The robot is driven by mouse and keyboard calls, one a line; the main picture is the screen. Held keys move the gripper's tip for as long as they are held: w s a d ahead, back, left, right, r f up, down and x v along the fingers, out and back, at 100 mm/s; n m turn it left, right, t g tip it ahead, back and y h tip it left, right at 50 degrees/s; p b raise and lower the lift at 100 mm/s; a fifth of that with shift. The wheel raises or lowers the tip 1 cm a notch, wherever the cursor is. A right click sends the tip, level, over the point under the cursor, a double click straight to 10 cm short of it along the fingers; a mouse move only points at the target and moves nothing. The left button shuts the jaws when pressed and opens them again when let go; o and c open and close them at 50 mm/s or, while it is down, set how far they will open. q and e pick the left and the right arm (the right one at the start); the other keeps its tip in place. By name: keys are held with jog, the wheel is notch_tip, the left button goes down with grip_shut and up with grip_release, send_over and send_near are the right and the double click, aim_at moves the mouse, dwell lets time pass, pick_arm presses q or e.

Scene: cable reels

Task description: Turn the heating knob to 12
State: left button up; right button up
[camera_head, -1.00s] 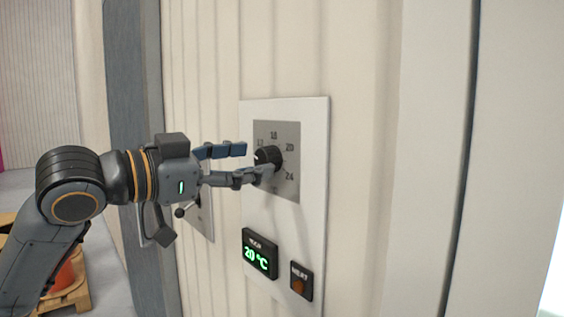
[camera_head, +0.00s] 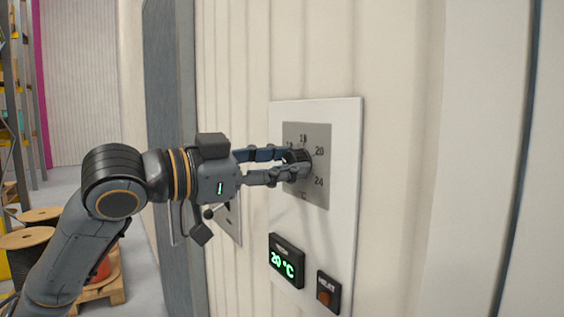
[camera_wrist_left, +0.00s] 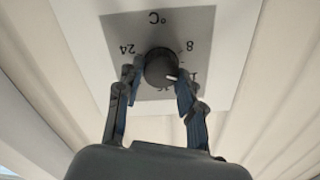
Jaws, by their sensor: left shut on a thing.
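The heating knob (camera_head: 297,158) is a round black dial on a grey scale plate (camera_head: 318,190), set in a white wall panel (camera_head: 343,200). Scale numbers 18, 20 and 24 show in the head view. My left gripper (camera_head: 290,164) is shut on the knob, one finger on each side. In the left wrist view the knob (camera_wrist_left: 162,66) sits between the fingertips (camera_wrist_left: 160,84), its white mark pointing to the lower right, near numbers partly hidden by a finger. A black display (camera_head: 287,261) on the panel reads 20 °C in green. My right gripper is not seen.
A HEAT button box (camera_head: 328,292) sits low on the panel. A second wall plate (camera_head: 229,219) with a lever is partly behind my arm. Cable reels (camera_head: 30,237) and a pallet (camera_head: 100,290) stand on the floor at left.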

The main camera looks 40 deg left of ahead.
pick_arm(q)
jog(key=shift+m, duration=0.9)
jog(key=o, duration=1.2)
jog(key=shift+v, duration=5.95)
jog(key=shift+f, duration=0.1)
